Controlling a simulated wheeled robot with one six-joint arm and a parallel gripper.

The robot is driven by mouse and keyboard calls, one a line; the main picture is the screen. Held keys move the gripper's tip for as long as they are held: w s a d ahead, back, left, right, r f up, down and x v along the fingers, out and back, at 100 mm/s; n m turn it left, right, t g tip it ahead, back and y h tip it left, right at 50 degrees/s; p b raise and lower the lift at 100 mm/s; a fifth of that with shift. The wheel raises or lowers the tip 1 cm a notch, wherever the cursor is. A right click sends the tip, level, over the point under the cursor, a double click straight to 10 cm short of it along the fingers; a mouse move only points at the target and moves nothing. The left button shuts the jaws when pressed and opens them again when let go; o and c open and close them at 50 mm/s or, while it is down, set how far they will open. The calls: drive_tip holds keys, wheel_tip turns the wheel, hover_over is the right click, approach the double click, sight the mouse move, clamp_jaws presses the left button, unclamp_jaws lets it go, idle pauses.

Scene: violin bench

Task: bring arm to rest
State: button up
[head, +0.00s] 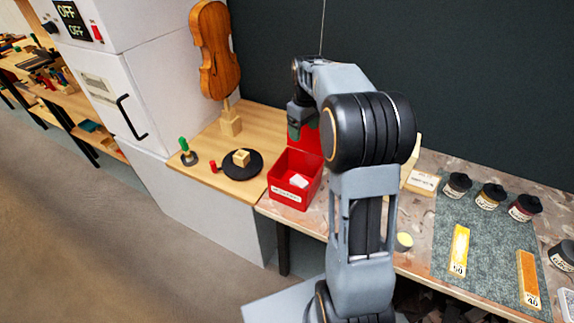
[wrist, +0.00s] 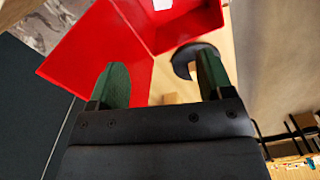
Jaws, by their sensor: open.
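My arm rises in front of the bench in the head view and bends over toward the back. My gripper (wrist: 160,85) shows in the wrist view with its two green-padded fingers spread apart and nothing between them. In the head view the gripper (head: 299,128) is partly hidden beside the arm, above the back of a red box (head: 290,196). The red box has its red lid raised and a white item (head: 299,181) inside. The lid (wrist: 95,55) lies behind the fingers in the wrist view.
A violin body (head: 214,50) stands on a wooden block at the back. A black disc (head: 243,165) with a small wooden block, a green-handled tool (head: 187,151) and a red piece (head: 214,167) sit left of the box. Several jars (head: 489,196) stand on a grey mat (head: 481,250) at right.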

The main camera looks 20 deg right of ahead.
drive_tip(key=s+a+m+t, duration=0.2)
drive_tip(key=s+a, duration=0.3)
drive_tip(key=s, duration=0.5)
drive_tip(key=s+a+m+t, duration=0.1)
drive_tip(key=s+a+m, duration=0.1)
drive_tip(key=s+a, duration=0.4)
drive_tip(key=s, duration=0.5)
drive_tip(key=shift+s+m+t, duration=0.3)
drive_tip(key=shift+m+t, duration=0.1)
drive_tip(key=shift+d+r, duration=0.1)
drive_tip(key=shift+d, duration=0.05)
